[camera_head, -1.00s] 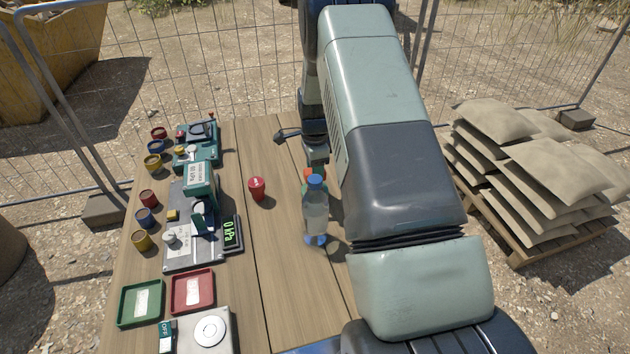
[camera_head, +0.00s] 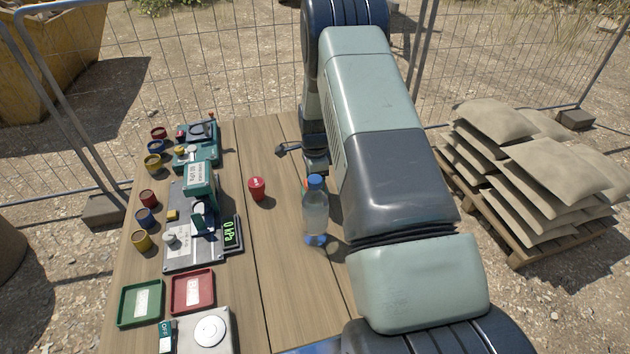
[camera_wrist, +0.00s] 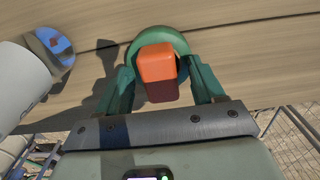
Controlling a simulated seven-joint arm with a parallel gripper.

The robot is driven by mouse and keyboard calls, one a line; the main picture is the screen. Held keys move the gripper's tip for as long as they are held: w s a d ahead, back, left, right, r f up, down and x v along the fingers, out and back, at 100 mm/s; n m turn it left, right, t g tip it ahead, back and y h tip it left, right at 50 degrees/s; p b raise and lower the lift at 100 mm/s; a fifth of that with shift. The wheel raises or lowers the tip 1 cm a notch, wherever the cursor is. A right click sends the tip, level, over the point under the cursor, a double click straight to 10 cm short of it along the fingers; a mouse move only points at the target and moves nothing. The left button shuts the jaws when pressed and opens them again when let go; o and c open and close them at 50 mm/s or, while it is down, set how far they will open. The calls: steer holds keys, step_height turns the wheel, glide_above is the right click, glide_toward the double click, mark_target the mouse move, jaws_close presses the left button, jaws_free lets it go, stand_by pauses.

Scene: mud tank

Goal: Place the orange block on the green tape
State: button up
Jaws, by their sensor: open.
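The orange block (camera_wrist: 157,64) shows in the middle of the wrist view, its top face bright and its near face dark. The round green tape (camera_wrist: 179,42) shows around and beyond it, and the block overlaps the ring. I cannot tell whether the block rests fully on the tape. My gripper (camera_wrist: 161,68) is open, with one green finger on each side of the block. In the head view only a small orange bit of the block (camera_head: 304,184) shows beside the bottle. The tape and fingertips are hidden there behind the bottle and my arm.
A clear bottle with a blue cap (camera_head: 315,212) stands close in front of my gripper. A green tray (camera_head: 139,298), a red tray (camera_head: 192,291) and devices fill the table's left side. Sandbags (camera_head: 540,165) lie right of the table.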

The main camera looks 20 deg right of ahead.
steer(key=s+a+r+n+t, duration=0.1)
steer(key=s+r+n, duration=0.1)
steer(key=r, duration=1.1)
steer(key=s+a+r+n, duration=0.2)
steer(key=s+r, duration=0.1)
steer(key=r, duration=1)
steer(key=s+a+r+n+t, duration=0.2)
steer(key=s+r+n, duration=0.3)
steer(key=s+r, duration=0.5)
steer(key=s+a+r+n+t, duration=0.1)
steer(key=s+n, duration=0.3)
steer(key=s, duration=0.6)
steer(key=s+a+r+n+t, duration=0.1)
steer(key=s+r+n, duration=0.3)
steer(key=s, duration=0.6)
steer(key=shift+a+n+t, duration=0.25)
steer(key=shift+n+t, duration=0.05)
steer(key=shift+n, duration=0.5)
